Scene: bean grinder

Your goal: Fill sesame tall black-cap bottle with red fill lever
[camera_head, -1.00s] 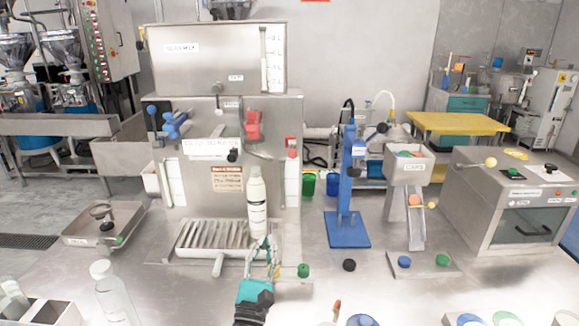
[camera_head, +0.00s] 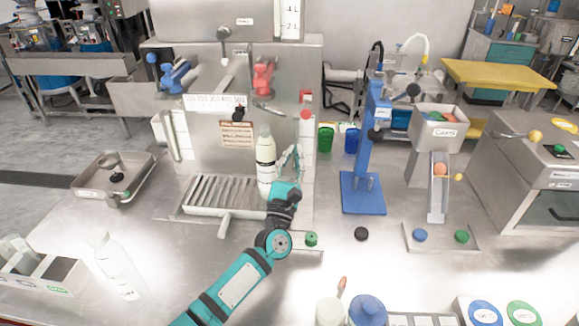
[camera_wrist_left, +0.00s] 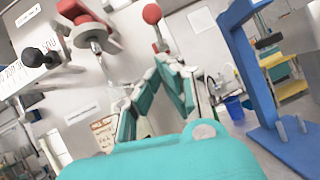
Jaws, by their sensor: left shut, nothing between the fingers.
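A tall white bottle (camera_head: 266,165) with a label stands upright at the right end of the slatted drip tray (camera_head: 210,196), below the filling machine. A red lever (camera_head: 263,76) is on the machine's front above the bottle; a red fitting also shows in the wrist view (camera_wrist_left: 84,20). My left gripper (camera_head: 291,152) points upward just right of the bottle, below the red lever. My right gripper is out of view.
A red knob (camera_head: 305,115) sits at the machine's right edge, with a blue press (camera_head: 363,190) farther right. A black cap (camera_head: 361,234) and a green button (camera_head: 311,238) are on the table.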

